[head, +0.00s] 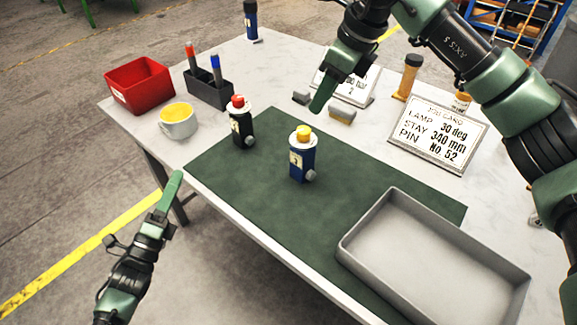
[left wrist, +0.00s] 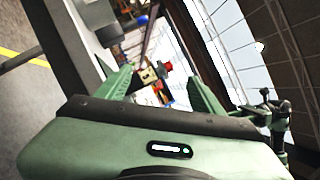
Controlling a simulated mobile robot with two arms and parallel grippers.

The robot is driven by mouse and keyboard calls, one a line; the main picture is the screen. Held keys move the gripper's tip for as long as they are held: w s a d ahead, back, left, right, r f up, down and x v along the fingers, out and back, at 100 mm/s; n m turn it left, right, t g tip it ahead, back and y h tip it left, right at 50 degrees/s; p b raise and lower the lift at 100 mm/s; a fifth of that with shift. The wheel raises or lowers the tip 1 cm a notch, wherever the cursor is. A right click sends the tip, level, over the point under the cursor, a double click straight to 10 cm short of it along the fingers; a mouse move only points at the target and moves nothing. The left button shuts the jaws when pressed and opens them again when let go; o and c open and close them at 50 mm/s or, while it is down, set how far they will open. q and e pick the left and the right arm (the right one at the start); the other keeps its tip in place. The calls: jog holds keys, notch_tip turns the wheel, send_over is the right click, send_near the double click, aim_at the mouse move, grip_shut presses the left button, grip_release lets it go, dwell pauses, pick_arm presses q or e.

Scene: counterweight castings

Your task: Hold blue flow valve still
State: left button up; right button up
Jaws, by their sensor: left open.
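The blue flow valve (head: 302,162) stands upright on the green mat (head: 225,175), with a yellow cap, a pale label and a grey knob low on its right side. A black valve (head: 240,128) with a red cap stands behind it to the left. My left gripper (head: 171,190) is off the table's left front edge, well apart from both valves; the left wrist view shows its fingers (left wrist: 163,95) spread and empty. My right gripper (head: 324,93) hangs above and behind the blue valve, apart from it; its finger gap is hidden.
A grey tray (head: 350,245) lies at the mat's right front. A red bin (head: 140,88), a yellow-filled mug (head: 178,122) and a pen holder (head: 208,90) stand at the left. A job card (head: 437,135) stands at the right. The mat's front left is clear.

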aim_at(296, 161)
pick_arm(q)
jog(key=d+r+m+g+h, duration=0.4)
jog(key=d+r+m+h, duration=0.75)
jog(key=r, duration=0.35)
jog(key=w+d+f+m+g+y, duration=0.1)
jog(key=w+d+f, duration=0.1)
jog(key=d+f, duration=0.2)
jog(key=w+d+f+m+g+y, duration=0.1)
jog(key=w+d+f+m+y, duration=0.1)
jog(key=d+f, duration=0.2)
jog(key=w+d+f+m+g+y, duration=0.1)
jog(key=w+d+f+m+y, duration=0.1)
jog(key=d+f, duration=0.2)
jog(key=shift+w+d+f, duration=0.1)
jog(key=shift+d+f, duration=0.1)
jog(key=shift+d, duration=0.45)
jog(key=shift+d+f, duration=0.2)
jog(key=shift+d, duration=0.45)
jog(key=shift+w+d+f+m+g, duration=0.1)
jog(key=shift+d+f+m+g, duration=0.15)
jog(key=shift+f+g, duration=0.05)
jog(key=shift+w+d+f, duration=0.1)
jog(key=shift+w+d, duration=0.1)
jog(key=shift+w, duration=0.05)
jog(key=x, duration=0.7)
